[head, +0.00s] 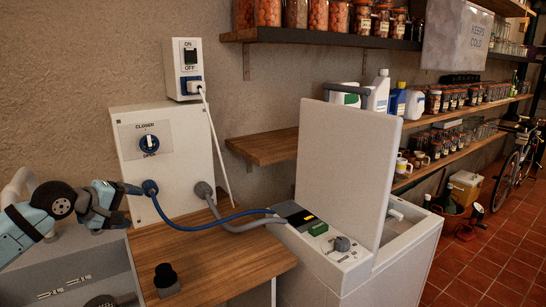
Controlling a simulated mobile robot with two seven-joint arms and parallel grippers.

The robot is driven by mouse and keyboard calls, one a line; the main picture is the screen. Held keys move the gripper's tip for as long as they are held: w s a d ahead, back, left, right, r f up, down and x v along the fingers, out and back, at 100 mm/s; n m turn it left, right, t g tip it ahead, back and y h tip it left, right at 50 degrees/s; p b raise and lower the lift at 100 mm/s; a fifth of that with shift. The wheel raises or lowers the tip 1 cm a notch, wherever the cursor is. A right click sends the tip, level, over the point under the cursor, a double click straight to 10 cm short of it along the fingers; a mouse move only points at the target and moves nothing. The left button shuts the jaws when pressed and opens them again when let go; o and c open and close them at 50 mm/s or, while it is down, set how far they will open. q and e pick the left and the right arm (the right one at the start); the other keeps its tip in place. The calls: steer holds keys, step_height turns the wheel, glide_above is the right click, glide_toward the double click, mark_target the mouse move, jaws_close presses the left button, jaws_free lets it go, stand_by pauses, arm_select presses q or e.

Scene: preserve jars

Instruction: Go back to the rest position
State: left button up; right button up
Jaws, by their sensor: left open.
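My left gripper (131,189) is at the left of the head view, at the end of a light blue and dark arm. It is open, and no object shows between its fingers. Its tips point right, close to the blue plug (150,188) low on the white wall box (180,140). I cannot tell whether they touch the plug. A blue hose (205,225) runs from that plug to the white chest (325,255). My right gripper is not in view.
A wooden counter (225,262) lies below, with a black knob-like object (166,280) on it. A grey hose (240,227) runs beside the blue one. The chest's lid (345,170) stands raised. Shelves with jars line the wall; red tiled floor (485,265) is at right.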

arm_select(q)
steer(key=s+d+f+n+t+h, duration=0.2)
steer(key=s+d+f+n+h, duration=0.2)
steer(key=s+d+f+n, duration=0.5)
steer(key=s+d+f+n+t+h, duration=0.1)
steer(key=s+d+f+n+h, duration=0.25)
steer(key=d+n, duration=0.6)
steer(key=s+a+f+m+g+y, duration=0.1)
steer(key=s+f+m+y, duration=0.4)
steer(key=s+f+m, duration=0.75)
steer(key=s+a+f+m+g+y, duration=0.15)
steer(key=s+f+m+y, duration=0.45)
steer(key=s+f+m, duration=0.9)
steer(key=w+r+m+p, duration=0.1)
steer(key=w+r+p, duration=0.1)
steer(key=r+p, duration=0.6)
steer(key=w+a+r+m+p, duration=0.1)
steer(key=r+m+p, duration=0.1)
steer(key=r+p, duration=0.6)
steer(key=shift+w+a+r+m+p, duration=0.15)
steer(key=shift+w+a+m+p, duration=0.15)
steer(key=shift+p, duration=0.5)
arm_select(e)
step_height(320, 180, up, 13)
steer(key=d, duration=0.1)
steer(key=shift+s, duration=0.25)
